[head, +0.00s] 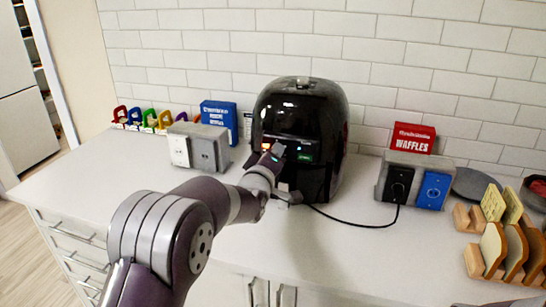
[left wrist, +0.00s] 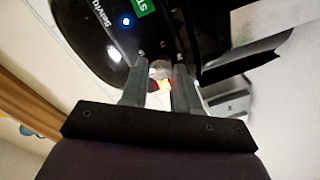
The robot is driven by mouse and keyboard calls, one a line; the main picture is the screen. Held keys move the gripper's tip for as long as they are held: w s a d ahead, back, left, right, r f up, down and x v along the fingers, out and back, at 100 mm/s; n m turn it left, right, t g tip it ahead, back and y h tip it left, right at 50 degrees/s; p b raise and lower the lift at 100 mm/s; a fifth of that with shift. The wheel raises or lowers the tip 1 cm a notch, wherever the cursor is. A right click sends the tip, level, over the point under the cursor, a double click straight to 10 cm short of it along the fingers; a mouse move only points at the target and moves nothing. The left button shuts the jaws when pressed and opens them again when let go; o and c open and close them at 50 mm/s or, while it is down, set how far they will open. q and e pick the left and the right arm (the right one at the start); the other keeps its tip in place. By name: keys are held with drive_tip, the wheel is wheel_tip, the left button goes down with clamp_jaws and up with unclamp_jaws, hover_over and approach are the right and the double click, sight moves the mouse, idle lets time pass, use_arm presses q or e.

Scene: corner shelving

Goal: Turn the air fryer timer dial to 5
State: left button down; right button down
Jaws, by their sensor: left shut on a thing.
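The black glossy air fryer (head: 325,115) stands upright on the counter against the tiled wall. Its front panel (head: 304,152) shows a green patch and a small blue light. They also show on the air fryer in the left wrist view (left wrist: 105,55). My left gripper (head: 277,151) reaches the left part of this panel. In the left wrist view my left gripper (left wrist: 159,72) has its fingers close together around a small pale knob-like piece, which looks like the timer dial (left wrist: 160,67). An orange glow shows between the fingers. The dial's marks cannot be read. My right gripper is out of view.
A grey outlet box (head: 208,150) and a blue box (head: 218,113) stand left of the fryer. A second outlet box (head: 398,170), a red waffles box (head: 413,138) and bread slices in a wooden rack (head: 472,262) are right. A black cord (head: 350,224) crosses the counter.

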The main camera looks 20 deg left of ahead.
use_arm(q)
drive_tip(key=c, duration=0.8)
unclamp_jaws()
drive_tip(key=shift+s+r+b, duration=0.2)
drive_tip(key=shift+s+b, duration=0.2)
drive_tip(key=shift+s, duration=2.8)
drive_tip(key=shift+s+r+b, duration=0.15)
drive_tip(key=shift+s+b, duration=0.25)
drive_tip(key=shift+s, duration=2.75)
